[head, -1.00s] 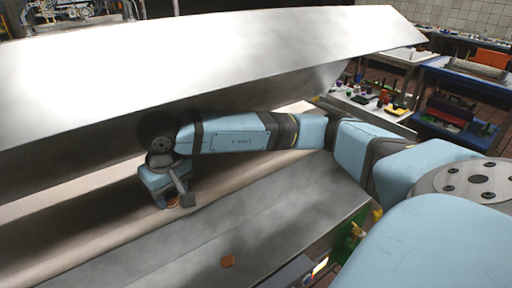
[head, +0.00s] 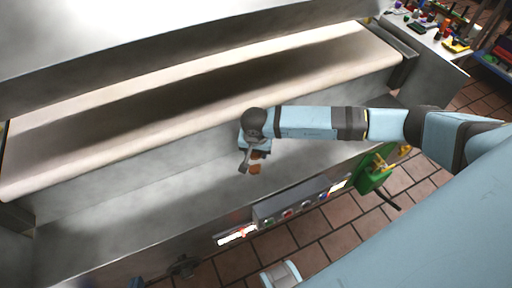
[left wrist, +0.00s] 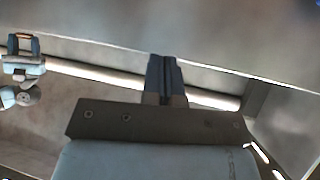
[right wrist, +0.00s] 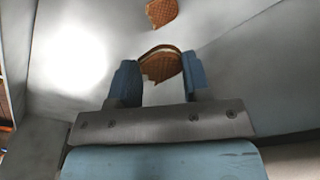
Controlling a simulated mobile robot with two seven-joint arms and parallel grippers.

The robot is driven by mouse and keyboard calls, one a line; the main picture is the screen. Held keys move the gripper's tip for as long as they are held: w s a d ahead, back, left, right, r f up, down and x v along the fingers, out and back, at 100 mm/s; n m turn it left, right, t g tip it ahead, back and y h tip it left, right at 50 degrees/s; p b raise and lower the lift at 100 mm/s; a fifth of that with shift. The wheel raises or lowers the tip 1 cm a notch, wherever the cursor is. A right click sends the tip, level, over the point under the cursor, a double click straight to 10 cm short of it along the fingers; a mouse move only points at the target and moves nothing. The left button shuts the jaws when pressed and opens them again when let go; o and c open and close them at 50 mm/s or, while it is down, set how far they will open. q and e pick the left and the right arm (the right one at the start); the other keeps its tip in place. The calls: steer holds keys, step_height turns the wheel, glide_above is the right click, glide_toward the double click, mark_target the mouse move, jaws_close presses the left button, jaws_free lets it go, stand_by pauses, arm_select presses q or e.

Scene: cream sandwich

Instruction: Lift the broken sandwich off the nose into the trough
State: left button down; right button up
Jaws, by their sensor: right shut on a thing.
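My right gripper (head: 250,160) is shut on a brown sandwich piece (right wrist: 163,66) with a broken, jagged edge. It hangs over the steel trough (head: 150,215), in front of the belt's nose (head: 190,122). A second, loose brown piece (right wrist: 162,12) lies on the steel just beyond the held one. In the head view this loose piece (head: 255,169) shows right beside the gripper. How high the held piece is above the steel is hard to tell. My left gripper (left wrist: 165,78) is shut and empty in the left wrist view; I cannot make it out in the head view.
The cream belt (head: 330,55) runs behind the trough under a raised steel cover (head: 120,35). A control panel (head: 290,205) with buttons sits on the trough's front. A green object (head: 375,172) hangs at its right end. The tiled floor (head: 320,245) is in front.

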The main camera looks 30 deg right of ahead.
mark_target(256, 157)
step_height(256, 157, down, 2)
steer(key=shift+f+b, duration=0.25)
steer(key=shift+b, duration=0.25)
steer(key=shift+f, duration=0.45)
steer(key=o, duration=1)
